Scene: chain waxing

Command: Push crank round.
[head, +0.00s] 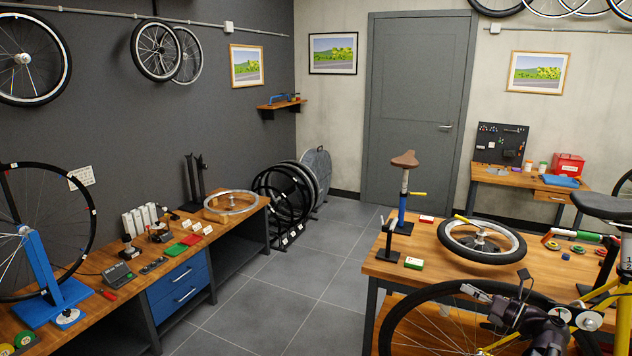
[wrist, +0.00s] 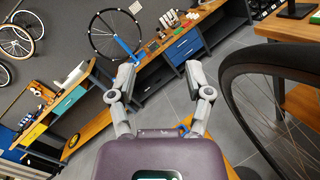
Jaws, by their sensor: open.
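The bicycle shows at the right of the head view, with a yellow frame (head: 602,296), a dark saddle (head: 603,205) and a black-tyred wheel (head: 397,312). I cannot make out its crank in either view; my arm and the picture's lower edge hide part of the bicycle. My gripper (wrist: 160,78) is open and empty in the wrist view, its two grey fingers wide apart. A large black tyre (wrist: 232,72) stands to the right of the fingers there, apart from them. In the head view my arm reaches across in front of the bicycle.
A wooden workbench (head: 440,255) behind the bicycle holds a lying wheel (head: 482,242) and a blue post with a brown saddle (head: 404,160). A long bench (head: 105,258) runs along the left wall with a blue wheel stand (head: 43,270). The tiled floor between them (head: 290,270) is clear.

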